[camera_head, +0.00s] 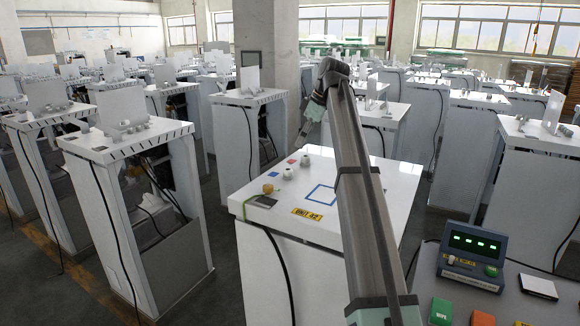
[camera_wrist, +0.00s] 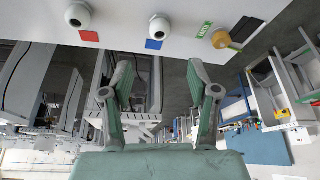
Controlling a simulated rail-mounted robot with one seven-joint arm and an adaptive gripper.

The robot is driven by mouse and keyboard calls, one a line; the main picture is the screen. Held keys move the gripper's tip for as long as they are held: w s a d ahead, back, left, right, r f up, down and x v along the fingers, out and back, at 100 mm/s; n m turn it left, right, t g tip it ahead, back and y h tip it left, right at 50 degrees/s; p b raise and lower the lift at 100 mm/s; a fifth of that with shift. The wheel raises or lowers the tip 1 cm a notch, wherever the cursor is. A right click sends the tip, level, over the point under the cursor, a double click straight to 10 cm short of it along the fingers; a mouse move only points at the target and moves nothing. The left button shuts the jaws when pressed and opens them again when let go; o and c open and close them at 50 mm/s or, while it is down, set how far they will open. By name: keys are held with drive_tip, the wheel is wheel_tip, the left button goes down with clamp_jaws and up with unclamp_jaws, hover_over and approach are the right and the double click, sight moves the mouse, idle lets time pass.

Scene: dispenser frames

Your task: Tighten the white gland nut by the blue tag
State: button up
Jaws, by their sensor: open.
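The white gland nut by the blue tag (camera_wrist: 154,44) is the middle fitting (camera_wrist: 160,27) in the wrist view. In the head view this nut (camera_head: 288,172) stands on the white cabinet top (camera_head: 345,168), between the other two fittings. My gripper (camera_wrist: 162,82) is open and empty, with its green fingers spread below the nut in the wrist picture and apart from it. In the head view my gripper (camera_head: 301,138) hangs beyond the cabinet's far left edge. My arm covers part of the cabinet top.
A brass-coloured fitting (camera_wrist: 221,39) stands by a green tag (camera_wrist: 205,29). A dark flat piece (camera_head: 265,201) lies near the front left corner. A console (camera_head: 472,255) stands at lower right. Other cabinets surround this one.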

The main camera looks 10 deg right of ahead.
sight(289, 169)
drive_tip(key=p+x, duration=0.2)
drive_tip(key=x, duration=0.9)
drive_tip(key=shift+f, duration=0.2)
clamp_jaws()
